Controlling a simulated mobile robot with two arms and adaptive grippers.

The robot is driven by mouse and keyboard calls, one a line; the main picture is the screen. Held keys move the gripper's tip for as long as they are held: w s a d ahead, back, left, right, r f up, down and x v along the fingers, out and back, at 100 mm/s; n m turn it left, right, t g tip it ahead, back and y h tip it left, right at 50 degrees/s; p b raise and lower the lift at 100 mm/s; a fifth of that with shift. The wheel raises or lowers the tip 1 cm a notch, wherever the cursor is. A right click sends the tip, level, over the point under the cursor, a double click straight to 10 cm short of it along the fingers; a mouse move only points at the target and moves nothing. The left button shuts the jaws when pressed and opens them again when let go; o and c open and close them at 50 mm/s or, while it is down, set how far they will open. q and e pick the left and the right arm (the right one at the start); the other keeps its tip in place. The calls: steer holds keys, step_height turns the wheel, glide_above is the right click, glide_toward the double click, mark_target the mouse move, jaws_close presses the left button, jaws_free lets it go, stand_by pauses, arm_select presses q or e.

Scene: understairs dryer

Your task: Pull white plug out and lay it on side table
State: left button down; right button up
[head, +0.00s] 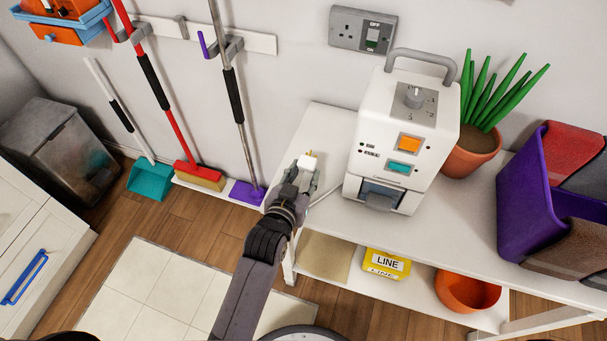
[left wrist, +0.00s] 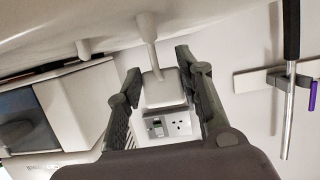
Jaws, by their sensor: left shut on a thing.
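My left gripper (head: 303,178) is shut on the white plug (head: 309,161), whose brass pins point up and away from the fingers. The plug also shows between the two fingers in the left wrist view (left wrist: 161,88). It is clear of the wall socket (head: 362,30), which appears beyond it in the left wrist view (left wrist: 167,124). The plug and gripper are over the left end of the white side table (head: 321,132); the exact height above it is hard to tell. A white cord (head: 325,194) runs from the plug side toward the dryer. My right gripper is not in view.
The white dryer (head: 401,125) stands on the table just right of the gripper. A potted plant (head: 470,155) and purple bin (head: 525,205) are farther right. Brooms and a mop (head: 240,130) hang left. The tabletop's left end is bare.

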arm_select(q)
steer(key=shift+f, duration=0.35)
steer(key=c, duration=1)
jaws_free()
steer(key=shift+c, duration=0.2)
steer(key=shift+s, duration=0.15)
steer(key=v, duration=1.1)
steer(key=shift+s+r, duration=0.15)
steer(key=shift+s, duration=0.2)
steer(key=shift+a, duration=0.2)
